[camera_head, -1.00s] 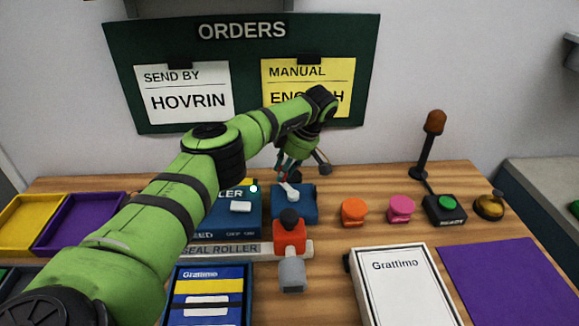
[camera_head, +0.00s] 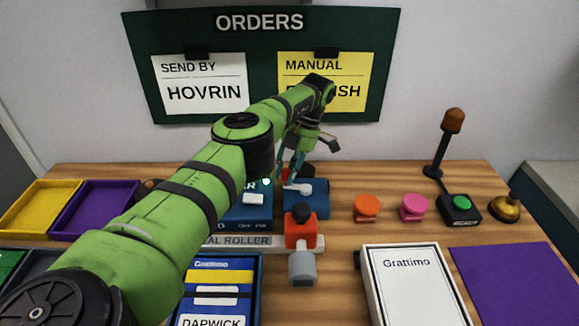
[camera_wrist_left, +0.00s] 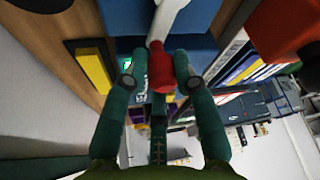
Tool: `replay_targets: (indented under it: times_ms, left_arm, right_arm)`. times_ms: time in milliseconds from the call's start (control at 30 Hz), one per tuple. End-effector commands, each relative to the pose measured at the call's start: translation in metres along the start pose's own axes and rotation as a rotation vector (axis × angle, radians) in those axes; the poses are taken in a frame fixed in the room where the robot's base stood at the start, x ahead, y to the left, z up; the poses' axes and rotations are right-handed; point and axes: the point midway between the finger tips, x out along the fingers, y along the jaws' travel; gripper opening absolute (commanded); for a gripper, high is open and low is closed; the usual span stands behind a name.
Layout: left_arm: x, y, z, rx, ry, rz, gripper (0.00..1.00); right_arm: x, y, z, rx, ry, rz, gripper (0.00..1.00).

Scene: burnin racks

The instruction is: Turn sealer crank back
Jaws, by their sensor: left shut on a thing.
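The sealer is a blue machine; its blue crank housing (camera_head: 312,207) stands right of the sealer body (camera_head: 245,217), which has a small green light. The white crank arm (camera_head: 300,188) lies on the housing and points left; in the wrist view the white crank arm (camera_wrist_left: 167,20) ends in a red knob (camera_wrist_left: 161,68). My left gripper (camera_head: 290,180) is behind the crank, partly hidden by its own links. In the wrist view its teal fingers (camera_wrist_left: 160,75) are shut on the red knob from both sides. My right gripper is not in view.
A red-and-grey seal roller (camera_head: 301,232) stands in front. Orange (camera_head: 366,208) and pink (camera_head: 413,207) knobs, a green-button box (camera_head: 460,209), and a brass bell (camera_head: 504,207) stand right. A white Grattimo box (camera_head: 415,285) and a purple mat (camera_head: 525,285) lie at front right.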

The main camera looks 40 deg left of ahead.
Motion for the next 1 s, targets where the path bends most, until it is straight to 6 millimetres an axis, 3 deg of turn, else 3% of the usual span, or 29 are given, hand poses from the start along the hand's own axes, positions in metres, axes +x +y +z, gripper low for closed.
replay_targets:
  times_ms: [400, 967, 1000]
  left_arm:
    - [0.001, -0.006, -0.009, -0.183, 0.004, -0.074, 0.00]
    - [0.004, -0.009, -0.009, -0.205, 0.009, -0.089, 0.00]
    - [0.004, -0.009, -0.009, -0.205, 0.009, -0.089, 0.41]
  right_arm:
    - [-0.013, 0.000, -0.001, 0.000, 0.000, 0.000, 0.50]
    - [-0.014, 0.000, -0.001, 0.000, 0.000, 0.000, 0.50]
    - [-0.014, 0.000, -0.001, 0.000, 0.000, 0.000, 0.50]
